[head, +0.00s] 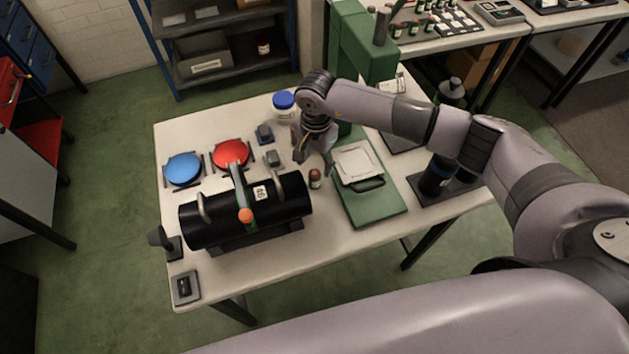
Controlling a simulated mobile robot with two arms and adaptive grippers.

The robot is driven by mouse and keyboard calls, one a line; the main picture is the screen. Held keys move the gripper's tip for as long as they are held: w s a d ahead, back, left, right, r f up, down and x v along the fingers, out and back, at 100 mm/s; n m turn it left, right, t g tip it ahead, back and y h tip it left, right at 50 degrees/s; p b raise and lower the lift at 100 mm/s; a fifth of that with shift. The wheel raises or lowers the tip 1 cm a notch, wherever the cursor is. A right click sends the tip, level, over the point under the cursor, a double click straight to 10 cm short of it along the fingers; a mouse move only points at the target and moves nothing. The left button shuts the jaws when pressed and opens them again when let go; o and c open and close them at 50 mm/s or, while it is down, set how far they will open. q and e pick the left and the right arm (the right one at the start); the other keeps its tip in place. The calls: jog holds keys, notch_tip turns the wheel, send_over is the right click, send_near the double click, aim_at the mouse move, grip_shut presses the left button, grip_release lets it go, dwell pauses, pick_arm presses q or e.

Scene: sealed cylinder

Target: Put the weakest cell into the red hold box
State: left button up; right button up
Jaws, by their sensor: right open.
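My right gripper (312,155) is open and points down over the middle of the table, beside the green press. A small dark cylinder with a red top (315,178), possibly a cell, stands upright just below it in the picture, apart from the fingers as far as I can tell. A black sealed cylinder (275,205) lies on a stand at front left, with a lever ending in an orange knob (245,215). I cannot make out a red hold box for certain; a red round lid or dish (230,153) lies behind the black cylinder. My left gripper is not in view.
A blue round dish (182,169), a blue-lidded jar (284,103) and small grey blocks (273,158) share the table (240,280). The green press base (375,212) carries a white plate (357,162). A dark canister (436,176) stands at right. Several small bottles stand on the back bench.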

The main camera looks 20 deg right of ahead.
aim_at(315, 172)
jog(key=shift+f, duration=0.15)
jog(key=shift+s+f, duration=0.1)
jog(key=shift+f, duration=0.2)
notch_tip(315, 172, down, 4)
jog(key=shift+a+f+b, duration=0.15)
jog(key=shift+f+b, duration=0.1)
jog(key=shift+b, duration=0.85)
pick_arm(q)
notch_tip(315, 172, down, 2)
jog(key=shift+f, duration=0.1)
pick_arm(e)
jog(key=shift+r, duration=0.1)
jog(key=shift+c, duration=0.3)
grip_shut()
